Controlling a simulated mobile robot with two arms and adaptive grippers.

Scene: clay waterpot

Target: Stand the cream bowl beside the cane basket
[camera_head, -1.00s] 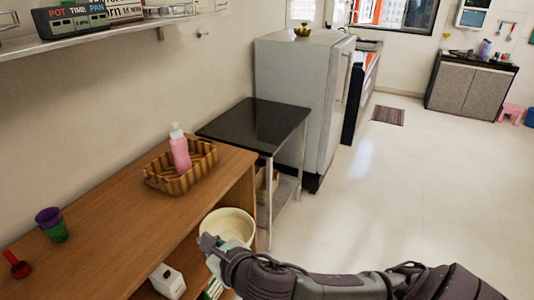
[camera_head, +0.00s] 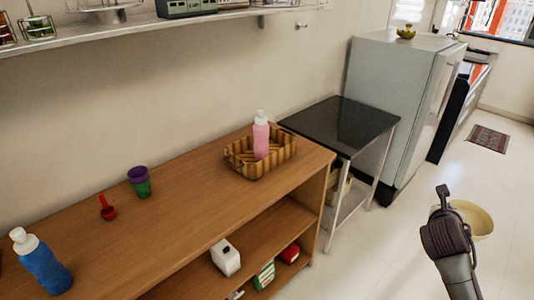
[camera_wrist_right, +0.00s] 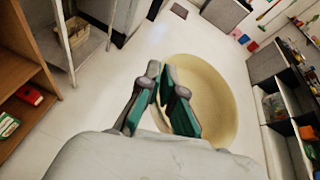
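The cream bowl (camera_head: 477,221) is held out over the floor at the right of the head view, partly hidden by my right arm. In the right wrist view the bowl (camera_wrist_right: 215,100) fills the area right of my right gripper (camera_wrist_right: 168,92), whose green-padded fingers are shut on its rim. The cane basket (camera_head: 243,167) stands on the wooden shelf unit's top, near its right end. A pink bottle with a white cap (camera_head: 261,136) stands in the basket. My left gripper is not in view.
On the wooden top (camera_head: 190,205) stand a purple-green cup (camera_head: 139,182), a red scoop (camera_head: 107,208) and a blue bottle (camera_head: 42,264). Bare wood lies left and in front of the basket. A lower black table (camera_head: 342,122) and fridge (camera_head: 400,100) stand to the right.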

